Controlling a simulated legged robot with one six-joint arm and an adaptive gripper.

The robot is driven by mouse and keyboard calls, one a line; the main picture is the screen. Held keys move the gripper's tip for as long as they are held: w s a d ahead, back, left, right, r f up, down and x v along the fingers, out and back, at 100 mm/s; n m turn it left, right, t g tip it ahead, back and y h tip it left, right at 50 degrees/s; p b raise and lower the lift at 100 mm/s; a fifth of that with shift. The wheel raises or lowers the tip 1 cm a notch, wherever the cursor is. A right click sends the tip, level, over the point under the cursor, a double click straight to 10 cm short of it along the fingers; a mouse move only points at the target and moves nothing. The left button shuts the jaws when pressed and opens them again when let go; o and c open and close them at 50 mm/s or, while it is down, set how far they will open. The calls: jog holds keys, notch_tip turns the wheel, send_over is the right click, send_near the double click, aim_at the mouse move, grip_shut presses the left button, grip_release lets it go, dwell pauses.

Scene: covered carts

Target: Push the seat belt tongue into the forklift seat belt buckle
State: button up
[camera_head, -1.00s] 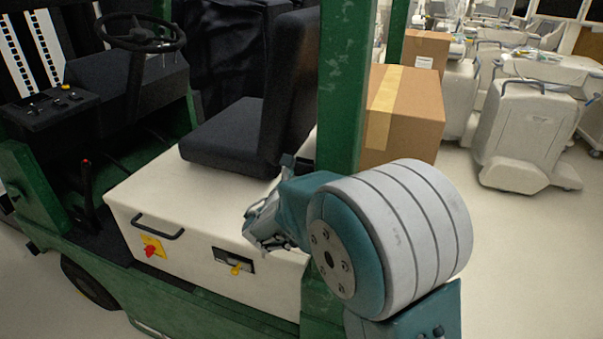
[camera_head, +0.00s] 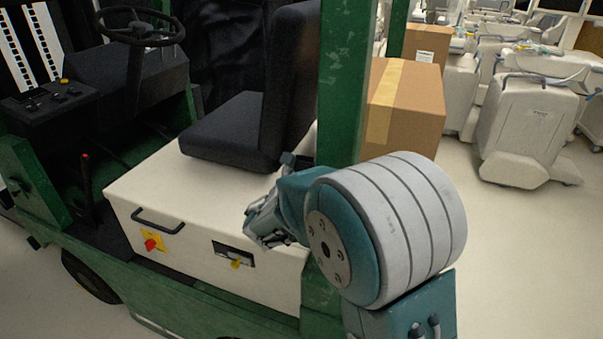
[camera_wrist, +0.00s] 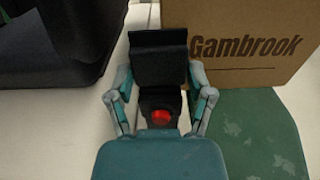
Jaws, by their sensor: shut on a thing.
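My gripper (camera_wrist: 159,84) shows in the wrist view with its two grey-teal fingers closed in on both sides of a black piece (camera_wrist: 158,60). I take this piece for the seat belt tongue, but its outline blends with other black parts. A round red spot (camera_wrist: 161,117) shows on a black part between the fingers, nearer the palm; I cannot tell whether this is the buckle's button. In the head view my gripper (camera_head: 254,228) is over the right end of the forklift's cream seat base (camera_head: 150,190). Tongue and buckle cannot be made out there.
The black seat (camera_head: 230,135) stands left of my gripper. A green post (camera_head: 343,85) rises close to its right. A cardboard box (camera_head: 410,105) is behind the post and shows beyond the gripper in the wrist view (camera_wrist: 235,60). Pale covered carts (camera_head: 525,130) stand at the right.

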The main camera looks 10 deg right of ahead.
aim_at(302, 161)
jog(key=shift+r, duration=1.4)
jog(key=shift+r, duration=0.25)
jog(key=shift+f, duration=1.55)
dwell(0.4)
jog(key=o, duration=1.3)
jog(key=shift+c, duration=0.2)
jog(key=v, duration=1.2)
jog(key=shift+f, duration=0.15)
